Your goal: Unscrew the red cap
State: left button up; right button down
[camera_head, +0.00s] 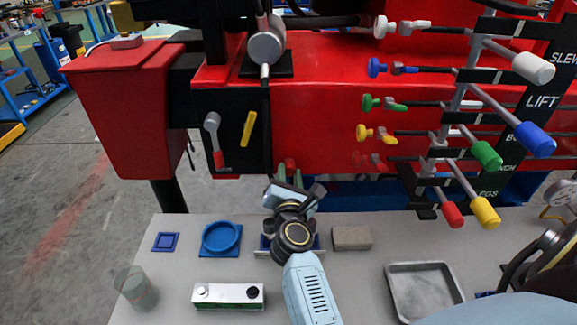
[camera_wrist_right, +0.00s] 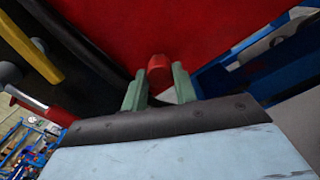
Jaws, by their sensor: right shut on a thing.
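The red cap (camera_wrist_right: 159,72) shows in the right wrist view as a small red cylinder between the green fingertips of my right gripper (camera_wrist_right: 158,90). In the head view the right gripper (camera_head: 290,177) reaches up from the bench to the lower edge of the red machine, with its fingers closed around the red cap (camera_head: 290,164). The cap's lower part and what it sits on are hidden by the fingers and wrist. My left gripper is in neither view.
A grey bench (camera_head: 360,285) below holds a blue ring dish (camera_head: 221,238), a glass (camera_head: 135,289), a small level-like box (camera_head: 228,296), a tan block (camera_head: 351,238) and a metal tray (camera_head: 424,290). Coloured levers (camera_head: 485,155) stick out at the right.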

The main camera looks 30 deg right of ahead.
jog(key=n+p, duration=0.1)
jog(key=n, duration=0.2)
jog(key=shift+r+n, duration=0.15)
jog(key=shift+n, duration=0.15)
jog(key=shift+n+p, duration=0.4)
jog(key=shift+n, duration=0.1)
jog(key=shift+f, duration=0.2)
jog(key=n+p, duration=0.2)
jog(key=n, duration=0.1)
jog(key=shift+r+n, duration=0.2)
jog(key=shift+n, duration=0.1)
jog(key=shift+f+n, duration=0.1)
jog(key=shift+n, duration=0.4)
jog(key=shift+a+f+n, duration=0.1)
jog(key=shift+n, duration=0.2)
